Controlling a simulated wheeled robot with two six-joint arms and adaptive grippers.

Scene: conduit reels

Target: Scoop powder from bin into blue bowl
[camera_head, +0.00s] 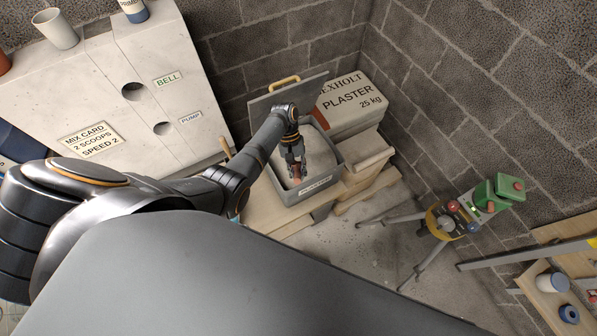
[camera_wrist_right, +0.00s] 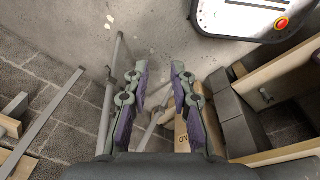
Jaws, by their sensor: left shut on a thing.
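In the head view, a grey bin (camera_head: 315,187) stands open, with pale powder (camera_head: 320,163) inside. My left gripper (camera_head: 296,168) reaches down into the bin from above. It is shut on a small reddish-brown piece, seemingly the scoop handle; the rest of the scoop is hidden. A sliver of blue (camera_head: 239,204) shows beside my left arm, left of the bin; I cannot tell whether it is the blue bowl. In the right wrist view my right gripper (camera_wrist_right: 159,75) is open and empty above the floor.
A raised lid (camera_head: 284,97) stands at the bin's back. A plaster bag (camera_head: 350,103) is behind it, against the block wall. A pale cabinet with a mix card (camera_head: 90,139) is at left. A tripod (camera_head: 440,222) stands on the floor at right.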

